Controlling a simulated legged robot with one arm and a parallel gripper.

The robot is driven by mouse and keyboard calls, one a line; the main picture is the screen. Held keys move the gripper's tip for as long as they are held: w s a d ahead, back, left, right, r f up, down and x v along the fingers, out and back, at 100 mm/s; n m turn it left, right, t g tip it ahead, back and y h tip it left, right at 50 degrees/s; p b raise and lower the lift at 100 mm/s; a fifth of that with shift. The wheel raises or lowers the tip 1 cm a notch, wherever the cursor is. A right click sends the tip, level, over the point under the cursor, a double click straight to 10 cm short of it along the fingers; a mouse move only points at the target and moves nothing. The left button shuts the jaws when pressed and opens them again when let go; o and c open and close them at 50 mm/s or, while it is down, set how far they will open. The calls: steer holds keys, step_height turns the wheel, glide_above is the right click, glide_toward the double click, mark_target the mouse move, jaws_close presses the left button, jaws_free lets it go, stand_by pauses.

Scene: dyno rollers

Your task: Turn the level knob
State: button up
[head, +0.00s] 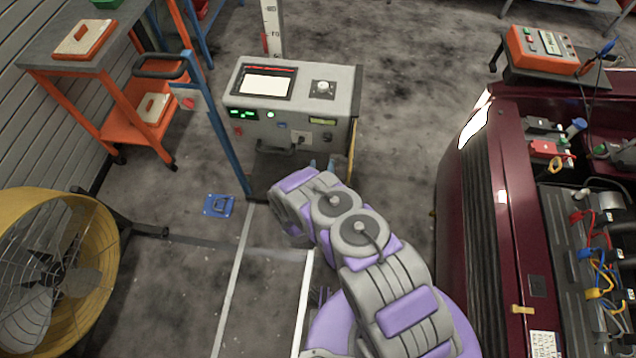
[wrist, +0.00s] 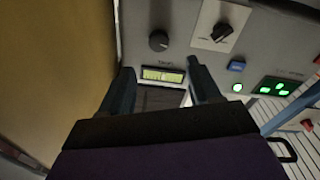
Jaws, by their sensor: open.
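A grey control console (head: 240,120) stands in the head view with my arm reaching to its front. In the wrist view a round black knob (wrist: 158,41) sits on the console front above a small lit yellow-green display (wrist: 163,75). A second black knob, a rotary switch (wrist: 222,32), sits on a white plate to its right. The lettering is too small to tell which is the level knob. My gripper (wrist: 160,76) is open and empty. Its fingers frame the display, with the round knob beyond and between them, apart from it. In the head view my gripper (head: 321,163) is partly hidden.
Green indicator lights (wrist: 276,88) and a blue button (wrist: 237,65) are also on the console front. A yellow fan (head: 60,265) stands at left, an orange cart (head: 137,110) at back left, and a dark red car (head: 470,240) at right.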

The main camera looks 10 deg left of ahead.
steer(key=s, duration=0.7)
steer(key=shift+s+a+f, duration=0.25)
steer(key=shift+f, duration=0.05)
steer(key=m+b, duration=0.4)
steer(key=b, duration=0.4)
glide_toward(327, 140)
steer(key=shift+g, duration=0.4)
steer(key=w, duration=0.7)
steer(key=shift+w+d+r, duration=0.1)
steer(key=shift+w+d, duration=0.05)
steer(key=shift+d, duration=0.15)
steer(key=shift+w+r, duration=0.1)
steer(key=shift+w, duration=0.6)
steer(key=shift+c, duration=0.2)
